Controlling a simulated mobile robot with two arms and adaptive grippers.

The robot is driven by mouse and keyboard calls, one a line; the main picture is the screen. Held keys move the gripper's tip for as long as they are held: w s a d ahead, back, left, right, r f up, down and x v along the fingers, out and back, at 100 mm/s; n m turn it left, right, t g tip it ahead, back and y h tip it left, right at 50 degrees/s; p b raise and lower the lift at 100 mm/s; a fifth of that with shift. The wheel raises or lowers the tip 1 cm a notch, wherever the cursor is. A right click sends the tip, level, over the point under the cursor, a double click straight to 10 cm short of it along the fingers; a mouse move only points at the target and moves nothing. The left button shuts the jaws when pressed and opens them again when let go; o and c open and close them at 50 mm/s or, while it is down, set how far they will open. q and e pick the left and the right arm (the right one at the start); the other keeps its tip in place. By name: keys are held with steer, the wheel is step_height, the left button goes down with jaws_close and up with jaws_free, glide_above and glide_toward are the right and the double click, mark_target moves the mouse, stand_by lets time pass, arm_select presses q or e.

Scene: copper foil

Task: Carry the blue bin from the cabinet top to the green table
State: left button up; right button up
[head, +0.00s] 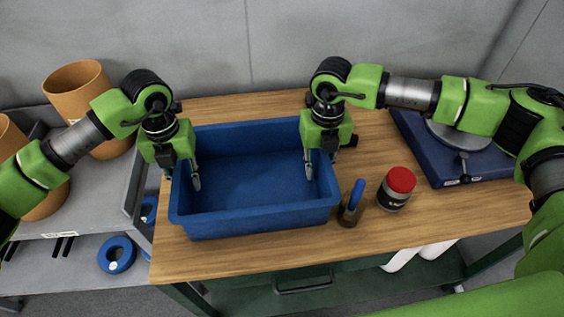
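The blue bin (255,217) stands upright on a wooden top (430,218) with a dark green frame (330,285) and a drawer handle below. The bin is empty. My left gripper (184,178) is at the bin's left wall, with one finger hanging inside the bin and the other side hidden. My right gripper (320,168) is at the right wall, with one finger inside the bin. Both inner fingers appear to hang apart from the walls, so both grippers look open. Contact at the outer sides is hidden.
A red-capped jar (396,189) and a small holder with a blue item (352,203) stand close right of the bin. A blue-based device (465,165) is at the back right. A grey unit (85,215) with orange pots (80,90) adjoins at left.

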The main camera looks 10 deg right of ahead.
mark_target(181, 169)
arm_select(q)
step_height(181, 169, up, 9)
steer(key=shift+f, duration=0.2)
steer(key=shift+r, duration=0.1)
arm_select(e)
steer(key=shift+r, duration=0.25)
step_height(181, 169, up, 12)
steer(key=shift+f, duration=0.25)
